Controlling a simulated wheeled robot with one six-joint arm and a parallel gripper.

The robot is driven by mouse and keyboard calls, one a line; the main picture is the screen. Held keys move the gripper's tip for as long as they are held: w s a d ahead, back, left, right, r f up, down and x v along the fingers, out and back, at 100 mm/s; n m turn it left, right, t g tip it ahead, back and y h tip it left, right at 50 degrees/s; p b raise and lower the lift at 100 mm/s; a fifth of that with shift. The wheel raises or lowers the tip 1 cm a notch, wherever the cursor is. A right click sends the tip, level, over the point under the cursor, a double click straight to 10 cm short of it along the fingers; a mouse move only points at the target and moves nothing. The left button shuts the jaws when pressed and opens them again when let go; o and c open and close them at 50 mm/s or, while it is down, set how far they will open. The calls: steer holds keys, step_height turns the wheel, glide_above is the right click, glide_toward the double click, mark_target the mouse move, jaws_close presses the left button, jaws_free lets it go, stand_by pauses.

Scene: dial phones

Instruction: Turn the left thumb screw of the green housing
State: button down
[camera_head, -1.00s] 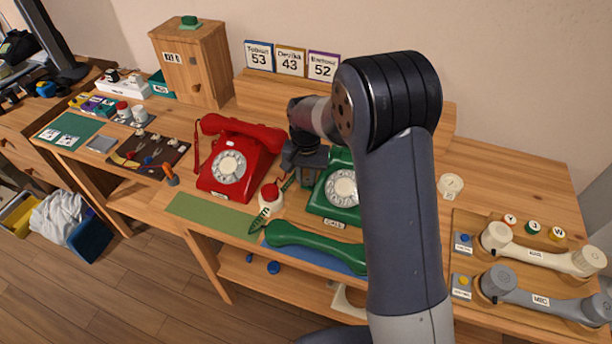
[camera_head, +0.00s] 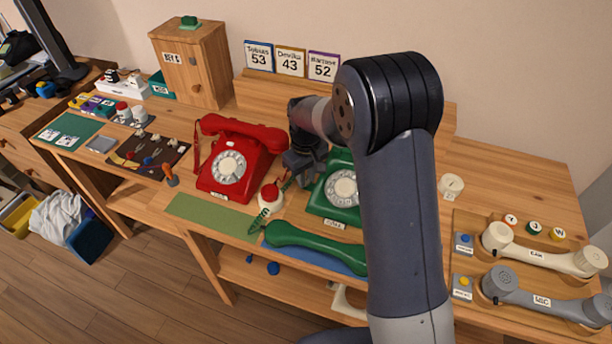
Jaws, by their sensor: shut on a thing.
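The green phone housing (camera_head: 333,201) with its white dial stands in the middle of the bench, partly hidden behind my arm. My gripper (camera_head: 303,178) is at the left side of the housing, between it and the red phone (camera_head: 236,160). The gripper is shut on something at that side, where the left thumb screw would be. The screw itself is too small and covered by the gripper to see. The green handset (camera_head: 315,248) lies off the housing in front of it.
A red-topped white container (camera_head: 270,196) and a green coiled cord (camera_head: 262,219) sit close to the left of the gripper. A green mat (camera_head: 212,214) lies bare in front of the red phone. Loose cream (camera_head: 545,252) and grey (camera_head: 545,298) handsets lie in a tray at right.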

steer(key=shift+n, duration=0.6)
steer(key=c, duration=1.3)
jaws_free()
step_height(320, 180, up, 11)
steer(key=shift+f, duration=0.2)
